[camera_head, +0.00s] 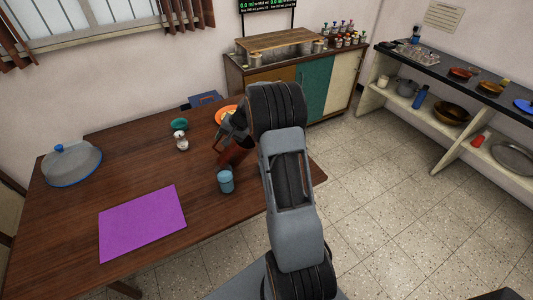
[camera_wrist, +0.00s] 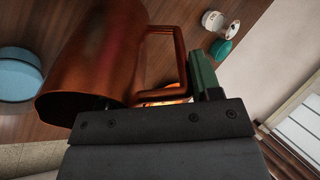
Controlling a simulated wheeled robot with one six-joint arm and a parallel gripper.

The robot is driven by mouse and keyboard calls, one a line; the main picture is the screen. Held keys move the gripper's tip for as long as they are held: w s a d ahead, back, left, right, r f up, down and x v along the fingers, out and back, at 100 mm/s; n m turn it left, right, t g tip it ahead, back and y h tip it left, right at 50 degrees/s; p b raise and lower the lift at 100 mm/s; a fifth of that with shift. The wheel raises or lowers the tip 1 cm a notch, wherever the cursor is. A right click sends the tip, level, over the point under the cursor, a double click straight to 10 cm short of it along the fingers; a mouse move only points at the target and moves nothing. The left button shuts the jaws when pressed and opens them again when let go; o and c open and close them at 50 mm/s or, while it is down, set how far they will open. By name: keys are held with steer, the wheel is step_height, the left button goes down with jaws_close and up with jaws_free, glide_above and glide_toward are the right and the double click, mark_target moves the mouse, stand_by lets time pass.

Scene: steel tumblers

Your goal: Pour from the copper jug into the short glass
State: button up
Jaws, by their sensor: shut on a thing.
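The copper jug (camera_head: 238,156) is held above the brown table, tilted, in the head view. In the wrist view the jug (camera_wrist: 100,50) fills the upper left, its handle near the jaws and its dark mouth facing down in the picture. My gripper (camera_head: 230,131) is shut on the jug at its handle; the fingers are partly hidden. A small blue cup (camera_head: 226,184), seemingly the short glass, stands upright just below the jug in the head view. It seems to be the blue round thing (camera_wrist: 18,76) at the wrist view's left edge. No stream shows; the jug's contents are hidden.
A purple mat (camera_head: 142,222) and a grey domed cover (camera_head: 72,164) lie left on the table (camera_head: 110,150). Free tabletop lies between mat and shaker.

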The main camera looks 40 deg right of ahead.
steer(key=shift+w+a+g+h+p, duration=0.8)
steer(key=shift+w+a+p, duration=0.2)
steer(key=shift+p, duration=2)
steer(key=shift+w+a+f+g+h+p, duration=0.3)
steer(key=shift+h+p, duration=0.1)
steer(key=shift+p, duration=0.7)
steer(key=shift+w+a+f+g+h+p, duration=0.3)
steer(key=shift+a+f+g+h+p, duration=0.15)
steer(key=shift+f, duration=0.2)
steer(key=shift+w+a+f+g+h, duration=0.25)
steer(key=shift+w+f+g+h, duration=0.1)
steer(key=shift+f+g+h, duration=0.3)
steer(key=shift+f, duration=0.1)
steer(key=shift+r+p, duration=0.8)
steer(key=shift+r, duration=2.25)
